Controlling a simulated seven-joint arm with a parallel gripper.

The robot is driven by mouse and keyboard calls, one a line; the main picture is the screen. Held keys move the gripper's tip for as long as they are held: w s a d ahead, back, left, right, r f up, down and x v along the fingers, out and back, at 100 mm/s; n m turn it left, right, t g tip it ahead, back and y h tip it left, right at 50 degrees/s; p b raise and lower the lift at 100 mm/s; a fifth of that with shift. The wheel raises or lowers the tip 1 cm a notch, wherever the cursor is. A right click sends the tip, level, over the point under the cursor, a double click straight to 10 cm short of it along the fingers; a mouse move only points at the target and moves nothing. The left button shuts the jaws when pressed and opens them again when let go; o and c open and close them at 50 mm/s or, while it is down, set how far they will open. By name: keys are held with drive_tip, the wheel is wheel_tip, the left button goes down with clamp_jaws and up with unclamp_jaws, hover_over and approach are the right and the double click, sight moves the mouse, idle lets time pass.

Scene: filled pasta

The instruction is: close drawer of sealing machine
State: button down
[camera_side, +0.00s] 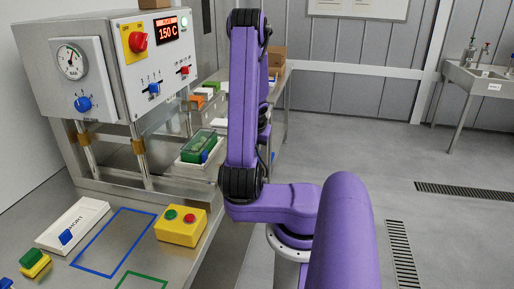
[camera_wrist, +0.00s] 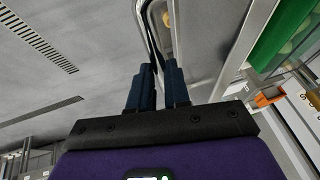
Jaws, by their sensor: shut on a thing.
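The sealing machine (camera_side: 113,92) stands at the left in the side view, a grey box with a red display reading 150 C, on posts. Its drawer (camera_side: 182,173) shows low beside the posts and bears a tray with a green cover (camera_side: 198,146). In the wrist view, a metal bar handle (camera_wrist: 147,18) runs up from between the dark blue fingers of my gripper (camera_wrist: 159,72). The fingers are shut on the handle. The green-covered tray (camera_wrist: 282,36) shows at the upper right there. In the side view my arm hides my gripper and the handle.
A yellow box with green and red buttons (camera_side: 181,227) sits on the steel bench, near a blue outline (camera_side: 88,260) and a white box (camera_side: 72,224). A steel table with boxes (camera_side: 278,75) stands behind my arm. The floor (camera_side: 345,140) at right is open.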

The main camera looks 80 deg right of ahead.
drive_tip(key=shift+w, duration=1.25)
drive_tip(key=c, duration=1.1)
unclamp_jaws()
drive_tip(key=v, duration=1.7)
drive_tip(key=shift+r, duration=0.25)
